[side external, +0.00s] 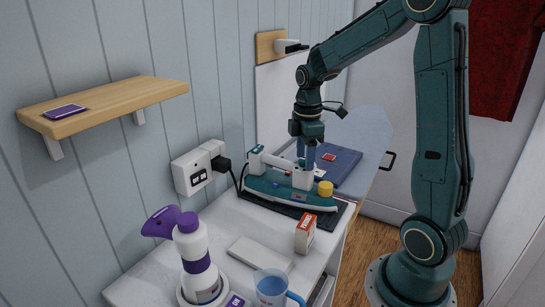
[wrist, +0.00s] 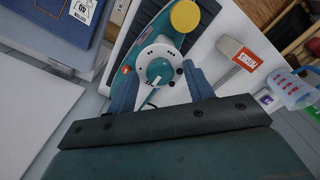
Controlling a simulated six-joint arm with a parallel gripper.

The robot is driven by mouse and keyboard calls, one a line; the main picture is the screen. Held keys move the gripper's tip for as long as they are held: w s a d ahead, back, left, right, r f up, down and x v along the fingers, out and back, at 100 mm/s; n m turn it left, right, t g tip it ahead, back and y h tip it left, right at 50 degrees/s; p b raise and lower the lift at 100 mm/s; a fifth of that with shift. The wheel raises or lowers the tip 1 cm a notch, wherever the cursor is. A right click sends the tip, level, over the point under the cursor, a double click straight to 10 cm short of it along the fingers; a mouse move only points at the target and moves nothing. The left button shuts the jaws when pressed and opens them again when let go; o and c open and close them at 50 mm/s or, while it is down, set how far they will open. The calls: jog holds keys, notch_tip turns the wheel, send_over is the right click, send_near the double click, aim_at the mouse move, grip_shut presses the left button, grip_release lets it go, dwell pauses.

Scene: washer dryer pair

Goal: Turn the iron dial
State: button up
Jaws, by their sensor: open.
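The teal and white iron (side external: 270,189) lies on a dark mat (side external: 340,211) on the white worktop. A yellow round cap (side external: 325,188) is at its right end. In the wrist view the iron dial (wrist: 158,70) is a teal knob with a pointer on a white marked ring. My gripper (side external: 307,158) points down over the iron's white upright part. In the wrist view my gripper (wrist: 158,76) is open, with one finger on each side of the dial and nothing held. I cannot tell whether the fingers touch the dial.
Folded blue fabric (side external: 338,165) lies behind the iron. A small carton (side external: 305,233), a white flat box (side external: 260,253), a bottle (side external: 192,250) and a blue-handled jug (side external: 270,288) stand in front. A wall socket (side external: 197,168) with a plugged cord is at the left.

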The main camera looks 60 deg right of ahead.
jog(key=shift+c, duration=0.2)
jog(key=c, duration=0.9)
jog(key=shift+c, duration=0.2)
